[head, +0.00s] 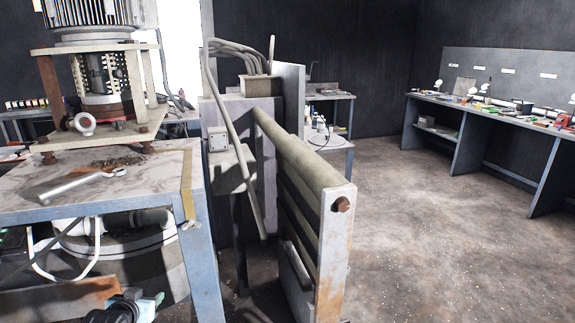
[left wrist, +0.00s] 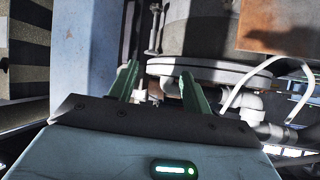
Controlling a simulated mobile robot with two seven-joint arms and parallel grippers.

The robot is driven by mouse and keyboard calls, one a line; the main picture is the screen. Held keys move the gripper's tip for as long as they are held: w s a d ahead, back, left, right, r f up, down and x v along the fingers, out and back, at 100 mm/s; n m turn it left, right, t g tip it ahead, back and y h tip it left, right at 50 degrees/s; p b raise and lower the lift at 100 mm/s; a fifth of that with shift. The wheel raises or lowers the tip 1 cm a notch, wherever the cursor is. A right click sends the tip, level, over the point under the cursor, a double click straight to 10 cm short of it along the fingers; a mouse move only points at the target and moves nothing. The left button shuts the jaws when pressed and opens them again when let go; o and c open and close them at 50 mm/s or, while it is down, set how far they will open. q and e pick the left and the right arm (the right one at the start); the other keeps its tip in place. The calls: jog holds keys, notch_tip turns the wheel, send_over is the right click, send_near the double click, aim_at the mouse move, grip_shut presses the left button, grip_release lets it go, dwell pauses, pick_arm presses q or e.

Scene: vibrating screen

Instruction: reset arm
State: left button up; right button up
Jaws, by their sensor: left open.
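My left gripper (head: 148,304) shows at the bottom left of the head view, low in front of the workbench. Only its dark wrist and part of its pale greenish fingers are in the picture. In the left wrist view the two green fingers of the left gripper (left wrist: 158,82) stand apart with nothing between them. Beyond them is a round grey flanged housing (left wrist: 190,72) with white pipes beside it. My right gripper is in neither view.
A worn workbench (head: 60,205) with a wrench (head: 85,184) and a motor-topped machine stands at left. A rusty-edged frame (head: 335,240) with a roller stands at centre. Long blue benches (head: 470,110) line the right wall; the floor (head: 430,230) between is clear.

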pick_arm(q)
notch_tip(320, 180, up, 5)
jog(key=w+a+m+t+y, duration=0.1)
jog(key=w+m+t, duration=0.1)
jog(key=m+t, duration=0.1)
jog(key=s+d+f+g+h, duration=0.15)
jog(key=s+d+f, duration=0.35)
jog(key=s+f, duration=0.5)
jog(key=s+d+f+g+h, duration=0.1)
jog(key=s+d+f+g, duration=0.1)
jog(key=s+d+f, duration=0.7)
jog(key=s+d+g, duration=0.1)
jog(key=s+d, duration=0.1)
jog(key=s, duration=1.1)
jog(key=s+d+f+n+g+h, duration=0.1)
jog(key=s+d, duration=0.1)
jog(key=s, duration=1.1)
jog(key=shift+s+d+f, duration=0.15)
jog(key=shift+s+d, duration=0.1)
jog(key=shift+s, duration=0.05)
jog(key=shift+g, duration=0.25)
